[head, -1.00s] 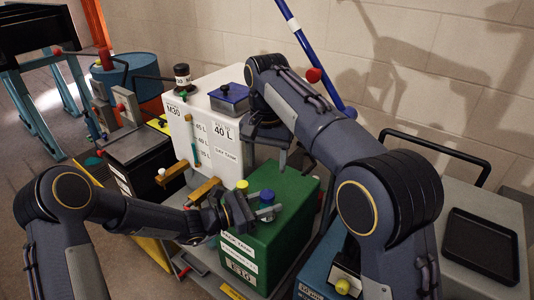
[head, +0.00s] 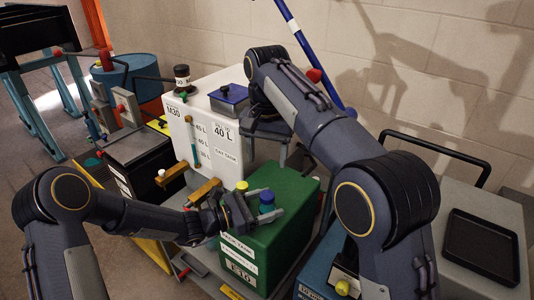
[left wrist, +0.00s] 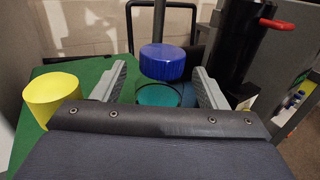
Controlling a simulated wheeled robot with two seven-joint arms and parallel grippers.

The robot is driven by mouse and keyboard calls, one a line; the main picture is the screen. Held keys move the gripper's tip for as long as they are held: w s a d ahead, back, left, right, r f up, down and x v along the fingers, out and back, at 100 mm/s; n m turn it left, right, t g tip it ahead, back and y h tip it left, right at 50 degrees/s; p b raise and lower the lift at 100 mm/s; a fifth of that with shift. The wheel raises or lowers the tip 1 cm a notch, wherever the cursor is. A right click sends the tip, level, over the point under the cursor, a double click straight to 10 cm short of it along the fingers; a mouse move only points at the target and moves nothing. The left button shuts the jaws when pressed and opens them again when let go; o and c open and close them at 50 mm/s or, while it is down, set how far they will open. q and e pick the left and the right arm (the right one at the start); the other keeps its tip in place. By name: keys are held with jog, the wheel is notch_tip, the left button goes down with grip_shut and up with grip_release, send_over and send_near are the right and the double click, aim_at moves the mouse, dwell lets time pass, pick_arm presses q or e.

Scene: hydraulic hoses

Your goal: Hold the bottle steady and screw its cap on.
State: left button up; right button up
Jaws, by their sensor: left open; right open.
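The bottle (head: 266,209) is a small teal one on top of the green box (head: 290,220), with a blue cap (head: 267,197) over its top. In the left wrist view, the blue ribbed cap (left wrist: 165,62) sits above the teal bottle (left wrist: 158,95); I cannot tell how tightly it is seated. My left gripper (head: 269,200) is open, with one finger on each side of the bottle. Gaps show between both fingers and the bottle in the left wrist view (left wrist: 162,85). My right gripper (head: 268,152) is open and empty, above and behind the bottle, fingers pointing down.
A yellow cap (head: 241,186) stands on the green box left of the bottle. A white tank (head: 212,140) with a blue lid stands behind. A blue pole (head: 305,45) leans by the wall. A black tray (head: 482,245) lies at the right.

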pick_arm(q)
jog(key=b+v, duration=0.1)
jog(key=v, duration=0.6)
jog(key=shift+s+a, duration=0.1)
jog(key=shift+a, duration=0.2)
pick_arm(e)
jog(key=shift+f, duration=0.7)
jog(key=shift+d, duration=0.1)
